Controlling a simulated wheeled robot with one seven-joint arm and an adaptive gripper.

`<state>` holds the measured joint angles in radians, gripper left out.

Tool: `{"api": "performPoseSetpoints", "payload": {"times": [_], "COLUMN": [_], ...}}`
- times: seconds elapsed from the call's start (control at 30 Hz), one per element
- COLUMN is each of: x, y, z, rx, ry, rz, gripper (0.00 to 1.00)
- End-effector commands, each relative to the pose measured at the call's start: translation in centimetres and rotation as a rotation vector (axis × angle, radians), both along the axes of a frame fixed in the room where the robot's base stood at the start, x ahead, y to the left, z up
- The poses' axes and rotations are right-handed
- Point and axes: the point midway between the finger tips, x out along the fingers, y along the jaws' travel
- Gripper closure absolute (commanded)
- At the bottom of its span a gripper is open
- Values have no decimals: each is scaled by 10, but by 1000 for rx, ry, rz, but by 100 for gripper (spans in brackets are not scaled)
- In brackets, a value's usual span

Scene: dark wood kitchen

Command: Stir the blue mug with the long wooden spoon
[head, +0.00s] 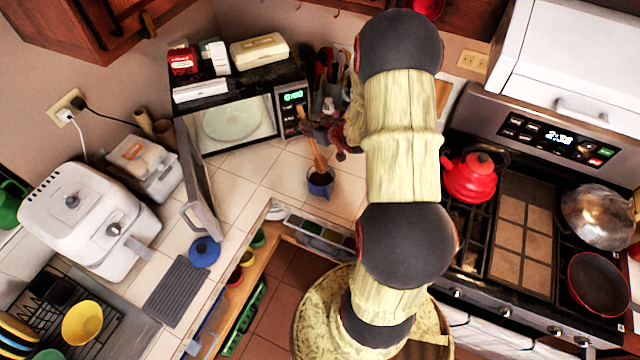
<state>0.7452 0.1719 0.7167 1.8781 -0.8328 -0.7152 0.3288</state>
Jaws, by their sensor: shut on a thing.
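The blue mug (321,187) stands upright on the tiled counter in front of the microwave, its dark inside facing up. The long wooden spoon (314,147) slants down to the right, and its lower end reaches the mug's opening. I cannot tell how deep it goes in or whether it touches the wall. My gripper (318,131) is shut on the wooden spoon, above and slightly behind the mug. Part of my gripper and wrist is hidden behind my arm.
The microwave (278,136) stands behind with its door (197,180) open. A red kettle (470,178) sits on the stove at right. A blue lid (204,252) lies at left. The counter (250,182) left of the mug is clear. An open drawer (312,240) is in front.

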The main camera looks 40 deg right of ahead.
Motion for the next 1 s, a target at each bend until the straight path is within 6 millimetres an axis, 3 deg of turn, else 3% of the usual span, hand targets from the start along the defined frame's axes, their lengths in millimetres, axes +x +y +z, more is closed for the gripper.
{"api": "performPoseSetpoints", "payload": {"times": [0.23, 0.63, 1.0], "x": [0, 0, 0], "y": [0, 0, 0], "z": [6, 40, 40], "rx": [0, -1, 0], "ry": [-1, -1, -1], "rz": [0, 1, 0], "gripper": [100, 100, 100]}}
